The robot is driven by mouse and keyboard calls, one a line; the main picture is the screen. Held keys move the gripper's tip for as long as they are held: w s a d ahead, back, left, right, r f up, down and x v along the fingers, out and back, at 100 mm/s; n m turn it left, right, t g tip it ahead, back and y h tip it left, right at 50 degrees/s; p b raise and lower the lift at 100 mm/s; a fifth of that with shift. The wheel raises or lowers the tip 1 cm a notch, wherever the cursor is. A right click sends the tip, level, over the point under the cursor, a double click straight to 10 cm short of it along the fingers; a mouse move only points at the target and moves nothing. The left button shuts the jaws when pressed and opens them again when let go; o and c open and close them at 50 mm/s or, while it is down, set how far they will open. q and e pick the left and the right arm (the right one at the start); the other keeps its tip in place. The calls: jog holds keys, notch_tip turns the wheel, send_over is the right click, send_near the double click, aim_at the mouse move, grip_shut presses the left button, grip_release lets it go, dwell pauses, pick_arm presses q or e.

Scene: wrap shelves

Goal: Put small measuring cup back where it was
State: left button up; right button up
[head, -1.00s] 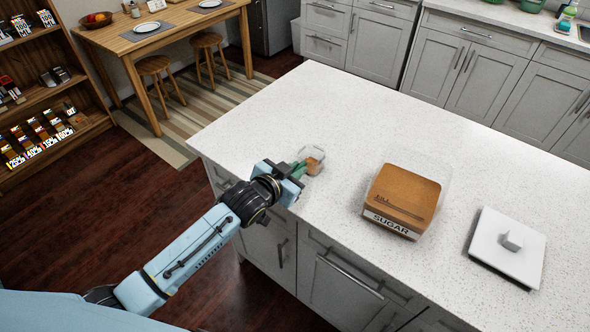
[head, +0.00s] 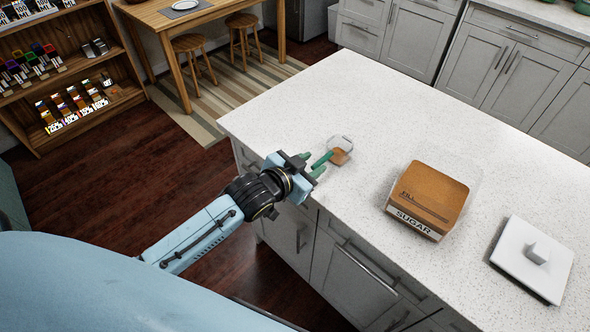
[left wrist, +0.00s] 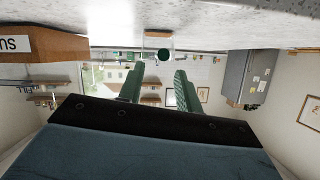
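The small clear measuring cup (head: 341,152), with something brown showing in or through it, stands on the white counter near its left front edge. My left gripper (head: 320,163) is at the counter's edge beside the cup, its green fingers apart and pointing towards it. In the left wrist view the fingers (left wrist: 158,87) are spread with nothing between them, and the cup (left wrist: 158,42) shows beyond the tips against the counter. Whether a fingertip touches the cup is unclear. My right gripper is not in view.
A clear container of brown sugar labelled SUGAR (head: 430,197) stands to the right on the counter (head: 370,95). A white square lid (head: 533,258) with a knob lies further right. The counter behind the cup is clear. Drawers and cabinet doors (head: 340,270) are below the edge.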

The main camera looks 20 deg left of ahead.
pick_arm(q)
jog(key=v, duration=0.7)
jog(key=shift+f, duration=0.15)
jog(key=s+a+f+n+g+y, duration=0.1)
jog(key=s+a+f+g, duration=0.15)
jog(key=f, duration=0.65)
jog(key=s+a+f+g+y, duration=0.1)
jog(key=s+a+f, duration=0.15)
jog(key=f, duration=0.65)
jog(key=s+a+f+n+g+y, duration=0.15)
jog(key=s+f, duration=0.25)
jog(key=f, duration=0.5)
jog(key=s+f+g, duration=0.3)
jog(key=s+f, duration=0.6)
jog(key=s, duration=0.5)
jog(key=s+f+g, duration=0.4)
jog(key=s+f, duration=0.5)
jog(key=s, duration=0.6)
jog(key=shift+s+d, duration=0.25)
jog(key=shift+s, duration=0.1)
